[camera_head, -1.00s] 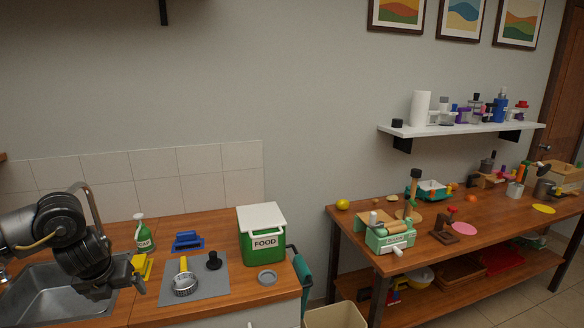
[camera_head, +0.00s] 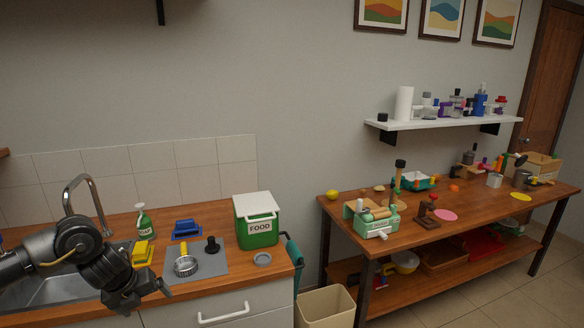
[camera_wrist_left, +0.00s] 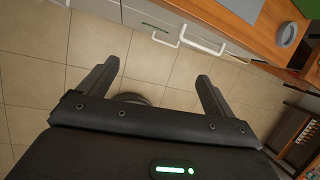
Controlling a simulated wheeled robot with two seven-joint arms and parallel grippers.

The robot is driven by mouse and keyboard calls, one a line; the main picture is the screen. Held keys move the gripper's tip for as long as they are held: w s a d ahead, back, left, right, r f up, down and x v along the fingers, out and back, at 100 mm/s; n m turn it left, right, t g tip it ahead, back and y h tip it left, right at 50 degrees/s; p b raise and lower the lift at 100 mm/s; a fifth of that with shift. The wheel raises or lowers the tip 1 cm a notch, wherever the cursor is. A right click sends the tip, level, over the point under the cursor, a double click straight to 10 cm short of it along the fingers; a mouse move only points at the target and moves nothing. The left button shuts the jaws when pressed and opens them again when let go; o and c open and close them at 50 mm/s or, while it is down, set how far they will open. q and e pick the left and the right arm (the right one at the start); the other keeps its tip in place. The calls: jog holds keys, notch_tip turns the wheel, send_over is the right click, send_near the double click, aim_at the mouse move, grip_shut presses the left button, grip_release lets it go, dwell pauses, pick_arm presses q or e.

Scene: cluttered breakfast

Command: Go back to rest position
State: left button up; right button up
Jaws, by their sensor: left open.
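My left gripper (camera_head: 146,301) hangs at the lower left of the head view, in front of the counter edge. In the left wrist view its two fingers (camera_wrist_left: 157,85) are spread wide with nothing between them. Tiled floor shows beyond the fingers, with the drawer fronts of the counter above. My right gripper is not in either view.
The counter holds a sink (camera_head: 50,291), yellow sponge (camera_head: 143,253), soap bottle (camera_head: 143,221), blue brush (camera_head: 186,228), strainer (camera_head: 185,265) and green FOOD bin (camera_head: 257,229). A beige bin (camera_head: 326,306) stands between counter and wooden table (camera_head: 470,218). Floor before the counter is clear.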

pick_arm(q)
jog(key=w+d+f+n+h, duration=0.1)
jog(key=d+f+n+h, duration=0.3)
jog(key=d+f, duration=0.55)
jog(key=w+d+f+n+h, duration=0.1)
jog(key=d+f+n, duration=0.45)
jog(key=f, duration=0.65)
jog(key=s+d+f+n+t, duration=0.1)
jog(key=s+f+n, duration=0.45)
jog(key=f, duration=0.55)
jog(key=s+a+f+n+y, duration=0.3)
jog(key=s+f+n, duration=0.4)
jog(key=s+f, duration=1.15)
jog(key=s+a+f+n+g+y, duration=0.1)
jog(key=s+f+n+g, duration=0.1)
jog(key=s, duration=1.3)
jog(key=s+a+f+n+g+y, duration=0.1)
jog(key=s+f+n, duration=0.3)
jog(key=s, duration=1.2)
jog(key=shift+a+f+g+y, duration=0.3)
jog(key=shift+a+f+g, duration=0.1)
jog(key=shift+g, duration=0.3)
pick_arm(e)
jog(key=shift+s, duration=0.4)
pick_arm(q)
jog(key=shift+d, duration=0.1)
